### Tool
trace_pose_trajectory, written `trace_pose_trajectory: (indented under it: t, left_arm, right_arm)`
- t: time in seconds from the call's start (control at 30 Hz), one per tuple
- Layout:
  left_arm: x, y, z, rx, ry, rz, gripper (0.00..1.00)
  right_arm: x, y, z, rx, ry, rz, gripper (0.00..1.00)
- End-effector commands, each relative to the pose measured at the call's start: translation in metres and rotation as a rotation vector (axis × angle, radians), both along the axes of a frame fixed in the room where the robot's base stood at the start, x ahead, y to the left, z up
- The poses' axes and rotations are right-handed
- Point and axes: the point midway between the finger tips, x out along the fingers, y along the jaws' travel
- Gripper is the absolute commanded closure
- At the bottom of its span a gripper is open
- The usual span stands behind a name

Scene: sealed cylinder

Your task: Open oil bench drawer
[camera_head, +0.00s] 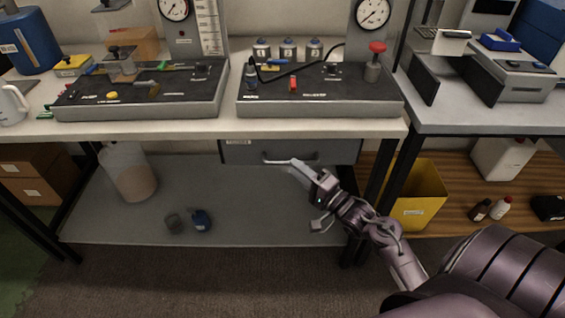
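The grey drawer (243,153) sits under the bench top, right of the middle, and its front looks flush below the edge. It has a light metal bar handle (274,161) and a small label at its upper left. My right gripper (298,168) reaches up from the lower right. Its fingertips overlap the right end of the handle in the picture. I cannot tell whether they touch it, or whether the fingers are open or shut. My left gripper is out of view.
The bench (150,130) carries two dark test panels with gauges behind. Its lower shelf (110,215) holds a plastic jug (128,172) and small dark items. A yellow bin (420,195) stands right of the bench leg, close to my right arm. Floor in front is clear.

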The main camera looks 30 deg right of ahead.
Motion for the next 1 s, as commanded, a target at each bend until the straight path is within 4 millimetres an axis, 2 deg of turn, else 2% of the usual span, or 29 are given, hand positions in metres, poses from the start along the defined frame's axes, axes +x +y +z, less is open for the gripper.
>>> trace_pose_trajectory:
  t: [0.1, 0.23, 0.6, 0.83, 1.0]
  left_arm:
    - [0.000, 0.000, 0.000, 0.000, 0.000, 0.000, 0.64]
    - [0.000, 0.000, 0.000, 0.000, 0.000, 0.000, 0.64]
    - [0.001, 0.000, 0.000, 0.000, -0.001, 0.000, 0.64]
    - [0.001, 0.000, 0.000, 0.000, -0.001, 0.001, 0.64]
    - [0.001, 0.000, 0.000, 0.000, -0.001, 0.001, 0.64]
  right_arm:
    - [0.019, 0.004, 0.003, -0.002, -0.001, 0.000, 0.67]
    - [0.032, 0.007, 0.004, -0.002, 0.000, -0.001, 0.67]
    - [0.039, 0.010, 0.005, -0.003, 0.002, -0.002, 0.67]
    - [0.039, 0.010, 0.004, -0.003, 0.002, -0.002, 0.98]
    - [0.038, 0.009, 0.004, -0.003, 0.002, -0.002, 1.00]
